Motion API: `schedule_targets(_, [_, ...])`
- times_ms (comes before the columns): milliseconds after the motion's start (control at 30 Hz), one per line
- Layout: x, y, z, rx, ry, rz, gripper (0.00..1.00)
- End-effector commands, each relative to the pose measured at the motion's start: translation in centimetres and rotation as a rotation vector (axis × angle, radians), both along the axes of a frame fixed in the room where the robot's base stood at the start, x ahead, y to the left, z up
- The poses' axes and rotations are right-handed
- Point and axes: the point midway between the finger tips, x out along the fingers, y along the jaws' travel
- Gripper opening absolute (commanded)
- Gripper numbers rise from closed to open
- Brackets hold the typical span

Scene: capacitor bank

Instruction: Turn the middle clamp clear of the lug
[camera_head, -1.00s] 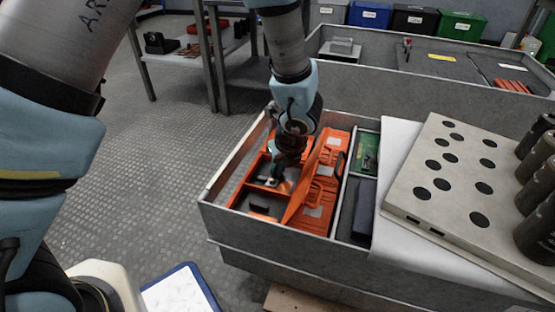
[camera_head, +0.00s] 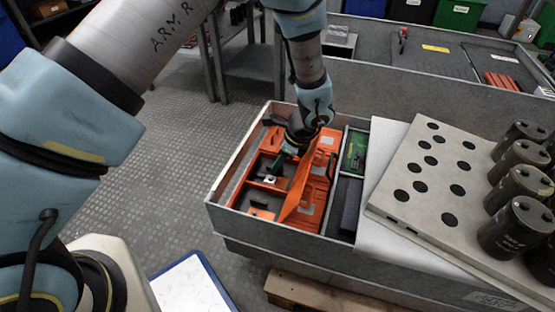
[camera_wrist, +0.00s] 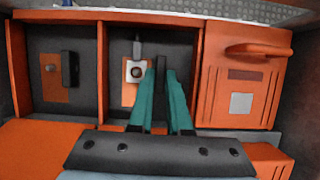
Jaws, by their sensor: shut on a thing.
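My gripper (camera_wrist: 160,71) has teal fingers, shut on the dark middle clamp (camera_wrist: 160,66), a narrow upright bar between them in the wrist view. The clamp lies just right of the pale square lug (camera_wrist: 135,71), which has a round hole and a grey lead above it. I cannot tell whether clamp and lug overlap. In the head view my gripper (camera_head: 284,160) reaches into the orange-partitioned box; the lug (camera_head: 270,180) shows as a small pale spot, and the clamp is hidden.
An orange cover (camera_wrist: 238,90) with a raised handle (camera_wrist: 258,49) closes the right compartment. An orange panel (camera_head: 300,190) stands tilted beside my gripper. Orange dividers (camera_wrist: 103,70) bound the middle compartment. Dark capacitors (camera_head: 515,225) stand on the pale holed plate (camera_head: 430,180) at right.

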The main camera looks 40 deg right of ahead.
Motion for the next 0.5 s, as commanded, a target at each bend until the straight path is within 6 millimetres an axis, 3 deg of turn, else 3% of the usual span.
schedule_targets(500, [0.05, 0.05, -0.01, 0.001, -0.001, 0.038, 0.0])
